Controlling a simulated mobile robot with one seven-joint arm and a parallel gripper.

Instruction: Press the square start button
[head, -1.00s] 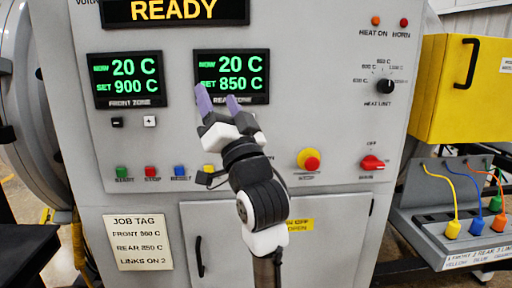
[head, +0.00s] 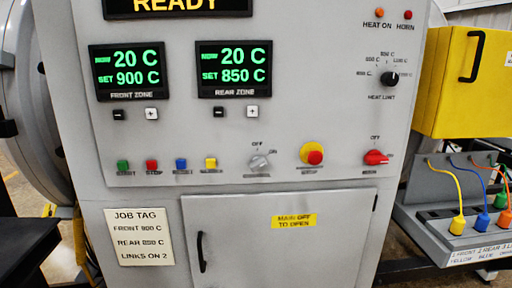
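The square start button is green (head: 123,166) and sits at the left end of the lower button row on the grey furnace panel (head: 290,130). The label under it is blurred in the current head view. To its right are a red stop button (head: 152,165), a blue reset button (head: 181,164) and a yellow button (head: 211,163). My gripper is not in the head view now, so its state and place are hidden.
The front display (head: 128,72) reads 20 C, set 900 C; the rear display (head: 234,69) reads 20 C, set 850 C. A red-and-yellow stop knob (head: 312,153) and red main switch (head: 376,157) are at right. A yellow box (head: 465,85) stands farther right. The panel front is unobstructed.

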